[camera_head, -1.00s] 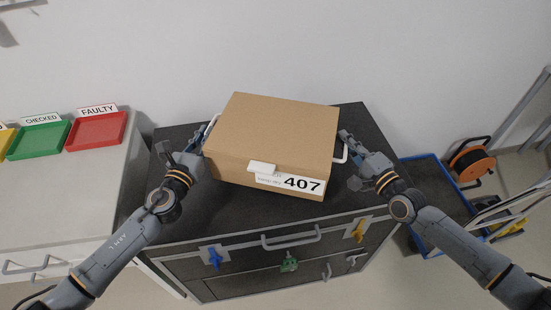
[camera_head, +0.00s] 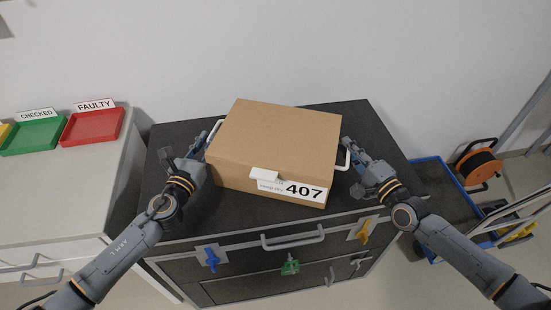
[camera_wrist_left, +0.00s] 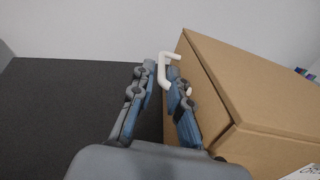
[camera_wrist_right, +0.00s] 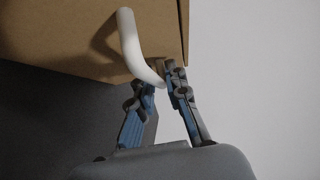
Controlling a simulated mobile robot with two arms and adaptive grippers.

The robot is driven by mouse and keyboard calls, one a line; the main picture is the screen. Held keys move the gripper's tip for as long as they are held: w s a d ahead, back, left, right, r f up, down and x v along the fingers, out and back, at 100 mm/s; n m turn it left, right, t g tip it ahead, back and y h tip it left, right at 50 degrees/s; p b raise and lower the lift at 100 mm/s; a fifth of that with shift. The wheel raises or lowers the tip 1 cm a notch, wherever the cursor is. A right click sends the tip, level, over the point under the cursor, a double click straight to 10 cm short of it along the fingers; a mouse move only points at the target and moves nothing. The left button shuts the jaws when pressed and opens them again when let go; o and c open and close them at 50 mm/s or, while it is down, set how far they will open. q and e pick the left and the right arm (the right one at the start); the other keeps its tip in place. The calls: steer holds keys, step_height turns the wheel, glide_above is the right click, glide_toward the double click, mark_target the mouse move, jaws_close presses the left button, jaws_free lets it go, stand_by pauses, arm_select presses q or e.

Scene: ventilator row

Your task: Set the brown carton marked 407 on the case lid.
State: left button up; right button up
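The brown carton (camera_head: 275,138), marked 407 on a white front label, is level over the dark case lid (camera_head: 345,200). I cannot tell whether its base touches the lid. A white handle sticks out on each side. My left gripper (camera_head: 208,142) is shut on the left handle; in the left wrist view the handle (camera_wrist_left: 163,62) passes between its fingertips (camera_wrist_left: 161,74). My right gripper (camera_head: 346,150) is shut on the right handle; in the right wrist view that handle (camera_wrist_right: 130,35) runs down to its fingertips (camera_wrist_right: 161,78).
At left, a pale cabinet (camera_head: 60,195) holds a green CHECKED tray (camera_head: 33,137) and a red FAULTY tray (camera_head: 92,127). The case front has a handle and coloured latches (camera_head: 290,266). Lid shows bare around the carton.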

arm_select(q)
steer(key=shift+o, duration=0.8)
arm_select(e)
steer(key=shift+o, duration=0.8)
arm_select(q)
steer(key=shift+d, duration=0.1)
arm_select(e)
steer(key=shift+a, duration=0.1)
arm_select(q)
steer(key=shift+s, duration=0.2)
steer(key=s, duration=0.3)
steer(key=s+a, duration=0.1)
steer(key=s, duration=0.3)
steer(key=s+a, duration=0.1)
steer(key=s, duration=0.3)
steer(key=shift+s+a, duration=0.15)
arm_select(e)
steer(key=shift+r, duration=0.1)
steer(key=v, duration=1.2)
steer(key=shift+s, duration=0.1)
